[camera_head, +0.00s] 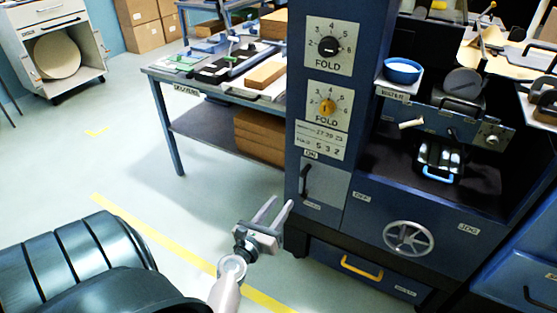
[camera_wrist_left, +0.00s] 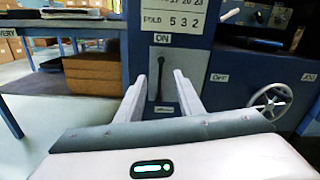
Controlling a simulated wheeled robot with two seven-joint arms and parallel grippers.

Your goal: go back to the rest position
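My left gripper (camera_head: 272,213) is in the lower middle of the head view, in front of the blue machine (camera_head: 365,205). Its two fingers are apart with nothing between them. In the left wrist view the open fingers (camera_wrist_left: 158,92) frame a grey panel with a black lever (camera_wrist_left: 160,75) under the label ON. The lever (camera_head: 305,182) also shows in the head view, beyond the fingertips; whether they touch it I cannot tell for sure, but a gap seems to show. My right gripper is not in either view.
A handwheel (camera_head: 409,237) and a drawer with a yellow handle (camera_head: 361,268) are on the machine front. A blue bowl (camera_head: 402,71) sits on a ledge. A work table (camera_head: 165,75) stands behind left. Open floor (camera_head: 140,165) lies left of the machine.

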